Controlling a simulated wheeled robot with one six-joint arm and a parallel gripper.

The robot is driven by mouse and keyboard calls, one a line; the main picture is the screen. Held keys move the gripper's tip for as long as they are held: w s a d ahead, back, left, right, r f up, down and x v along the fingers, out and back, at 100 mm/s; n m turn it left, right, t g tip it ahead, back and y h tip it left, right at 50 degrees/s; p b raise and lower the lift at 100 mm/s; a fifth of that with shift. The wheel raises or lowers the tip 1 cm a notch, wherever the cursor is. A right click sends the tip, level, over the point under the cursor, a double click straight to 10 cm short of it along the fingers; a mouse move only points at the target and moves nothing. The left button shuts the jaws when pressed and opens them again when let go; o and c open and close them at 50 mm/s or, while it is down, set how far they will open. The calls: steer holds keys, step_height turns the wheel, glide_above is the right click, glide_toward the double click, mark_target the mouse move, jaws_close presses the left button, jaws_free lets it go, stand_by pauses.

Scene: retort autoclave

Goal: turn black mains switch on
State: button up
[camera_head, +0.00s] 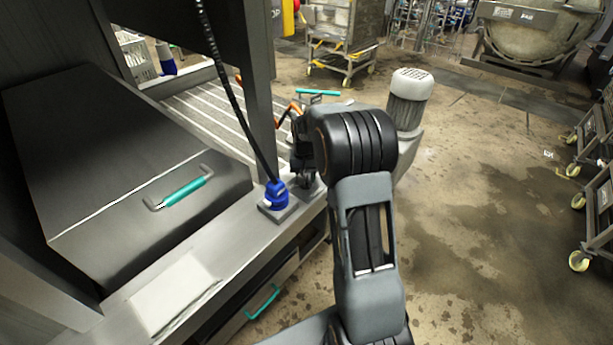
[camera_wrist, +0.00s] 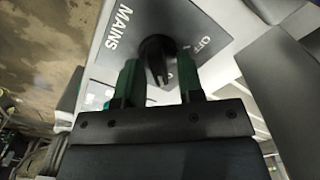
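Another mark beside the knob is partly hidden. The knob's ridge points down the picture, toward my gripper. My gripper (camera_wrist: 158,72) has its two green fingers spread, one on each side of the knob's lower part. Narrow gaps seem to show between fingers and knob; I cannot tell whether either touches. In the head view my dark wrist hides the switch, and the fingertips cannot be made out.
A blue connector (camera_head: 276,195) with a black coiled cable stands on the steel ledge beside my wrist. A steel post (camera_head: 257,85) rises behind it. A lidded box with a teal handle (camera_head: 183,192) is at the left. A motor (camera_head: 409,98) stands beyond my arm; wet floor lies right.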

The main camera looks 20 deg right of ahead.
steer(key=shift+o, duration=0.3)
step_height(320, 180, up, 14)
steer(key=shift+f+p, duration=0.15)
steer(key=shift+p, duration=0.3)
stand_by(0.5)
steer(key=s+a+r+n+t+p, duration=0.1)
steer(key=s+a, duration=0.4)
steer(key=s, duration=0.6)
steer(key=s+a+r+n+t+p, duration=0.1)
steer(key=s+a, duration=0.4)
steer(key=s, duration=0.6)
steer(key=shift+s+a+n+t+p, duration=0.2)
steer(key=shift+s+n+t+p, duration=0.1)
steer(key=shift+n+t+p, duration=0.7)
steer(key=shift+r, duration=0.1)
